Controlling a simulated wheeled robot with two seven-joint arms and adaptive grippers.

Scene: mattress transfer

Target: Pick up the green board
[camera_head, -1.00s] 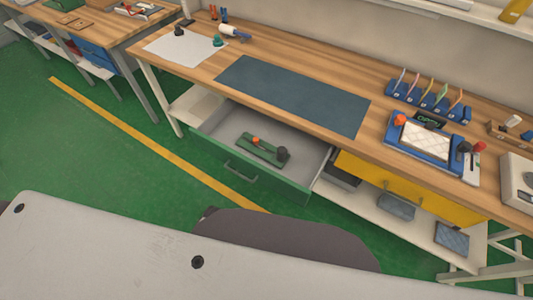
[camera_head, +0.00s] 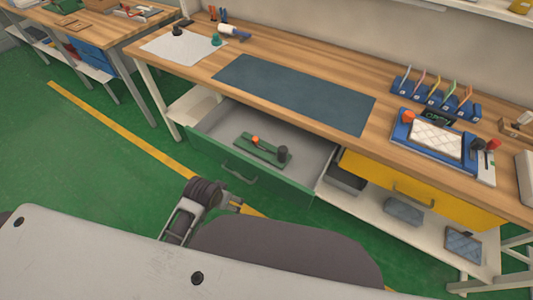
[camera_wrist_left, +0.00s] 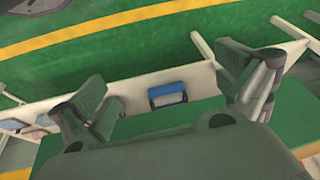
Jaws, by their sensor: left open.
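The green board (camera_head: 256,152) lies inside the open drawer (camera_head: 312,160) under the workbench. It carries an orange knob and a dark cylinder. My left gripper (camera_head: 234,206) is in front of the drawer, low and apart from the board. In the left wrist view my left gripper (camera_wrist_left: 170,90) has its two fingers spread wide with nothing between them. The board cannot be made out in the left wrist view. My right gripper is in neither view.
The workbench top (camera_head: 390,95) holds a dark mat (camera_head: 295,93), a blue fixture (camera_head: 440,138) and a rack of coloured tools (camera_head: 436,97). A shut yellow drawer (camera_head: 425,190) is right of the open one. Green floor is free at the left.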

